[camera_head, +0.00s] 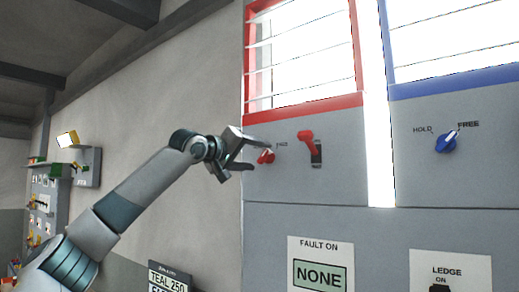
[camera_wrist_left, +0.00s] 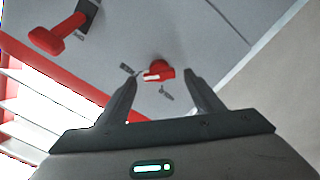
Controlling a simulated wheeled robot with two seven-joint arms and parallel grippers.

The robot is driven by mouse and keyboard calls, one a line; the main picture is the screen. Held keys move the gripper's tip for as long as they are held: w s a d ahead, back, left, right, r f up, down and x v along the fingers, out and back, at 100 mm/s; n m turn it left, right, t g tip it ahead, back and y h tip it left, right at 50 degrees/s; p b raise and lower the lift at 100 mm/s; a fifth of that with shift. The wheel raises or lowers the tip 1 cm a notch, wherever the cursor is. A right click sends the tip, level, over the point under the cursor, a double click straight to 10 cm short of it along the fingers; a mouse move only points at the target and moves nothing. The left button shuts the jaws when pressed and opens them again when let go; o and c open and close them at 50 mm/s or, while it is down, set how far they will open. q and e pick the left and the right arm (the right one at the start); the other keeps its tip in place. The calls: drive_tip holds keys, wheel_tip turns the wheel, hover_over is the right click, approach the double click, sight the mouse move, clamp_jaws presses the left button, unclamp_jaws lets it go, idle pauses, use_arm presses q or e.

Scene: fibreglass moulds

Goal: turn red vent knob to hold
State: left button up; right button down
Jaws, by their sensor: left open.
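The red vent knob (camera_head: 266,156) sits on the grey panel below the red-framed window. Its label is partly hidden by my gripper in the head view. My left gripper (camera_head: 250,156) is open at the knob's left side, with its fingers pointing toward the panel. In the left wrist view the red knob (camera_wrist_left: 158,71) lies between and just beyond the two open fingertips (camera_wrist_left: 161,74), with no contact visible. A white mark shows on the knob, and small labels beside it are too small to read. My right gripper is not in view.
A red lever (camera_head: 309,145) stands right of the knob, close by; it also shows in the left wrist view (camera_wrist_left: 58,36). A blue knob (camera_head: 446,142) labelled HOLD and FREE is on the right panel. A FAULT ON sign (camera_head: 320,243) reading NONE is below.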

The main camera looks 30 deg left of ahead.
sight(266, 157)
use_arm(q)
drive_tip(key=shift+w+d+p, duration=0.15)
drive_tip(key=shift+w+p, duration=0.25)
drive_tip(key=shift+w, duration=0.85)
drive_tip(key=c, duration=1)
drive_tip(key=shift+c, duration=0.2)
